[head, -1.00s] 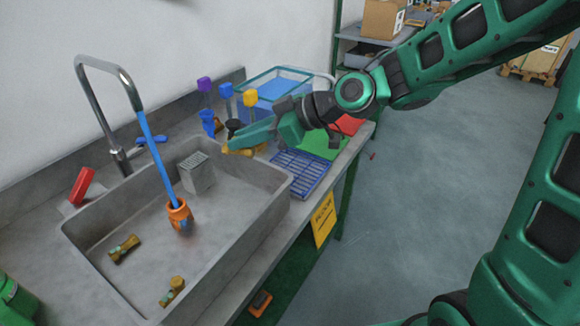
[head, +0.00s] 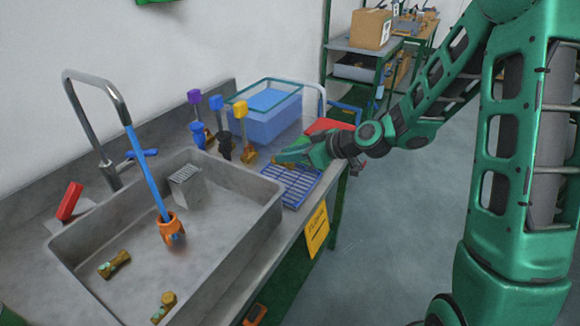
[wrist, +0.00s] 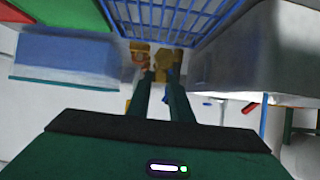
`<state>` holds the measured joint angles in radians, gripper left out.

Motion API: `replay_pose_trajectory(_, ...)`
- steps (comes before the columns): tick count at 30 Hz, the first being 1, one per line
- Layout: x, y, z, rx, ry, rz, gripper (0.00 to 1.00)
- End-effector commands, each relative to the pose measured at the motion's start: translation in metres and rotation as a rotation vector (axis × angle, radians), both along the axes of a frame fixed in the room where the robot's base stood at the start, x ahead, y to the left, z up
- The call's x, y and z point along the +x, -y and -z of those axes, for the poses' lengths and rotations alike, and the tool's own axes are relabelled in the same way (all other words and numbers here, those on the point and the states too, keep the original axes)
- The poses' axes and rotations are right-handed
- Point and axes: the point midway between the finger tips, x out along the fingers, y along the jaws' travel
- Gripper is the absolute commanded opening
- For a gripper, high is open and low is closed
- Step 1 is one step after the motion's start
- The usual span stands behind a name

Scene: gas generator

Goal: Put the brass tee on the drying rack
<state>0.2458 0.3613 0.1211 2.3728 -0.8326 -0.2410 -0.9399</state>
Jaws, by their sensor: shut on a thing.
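My gripper (head: 284,160) is shut on a brass piece, which looks like the brass tee (wrist: 143,52). It also shows between the fingertips (wrist: 160,76) in the wrist view, partly hidden by the fingers. The drying rack (head: 292,187) is a blue wire grid on the counter right of the sink. In the wrist view the rack (wrist: 178,18) spans the top. The held brass is at the rack's back edge; I cannot tell whether it touches the rack. Other brass fittings lie in the sink, one at the left (head: 114,265) and one at the front (head: 164,307).
Blue, black and brass fittings with purple, blue and yellow (head: 240,109) tops stand behind the sink (head: 225,255). A clear tub of blue liquid (head: 270,120) is behind the rack.

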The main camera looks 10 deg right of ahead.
Motion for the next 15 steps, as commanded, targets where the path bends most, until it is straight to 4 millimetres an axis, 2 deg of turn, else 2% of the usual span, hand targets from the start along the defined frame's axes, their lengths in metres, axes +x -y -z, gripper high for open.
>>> replay_pose_trajectory(3, 0.006, 0.008, 0.005, 0.0, 0.001, 0.001, 0.0)
replay_pose_trajectory(8, 0.007, 0.009, 0.012, 0.002, 0.0, 0.0, 0.0)
replay_pose_trajectory(15, 0.007, 0.009, 0.041, 0.002, -0.002, 0.001, 0.0)
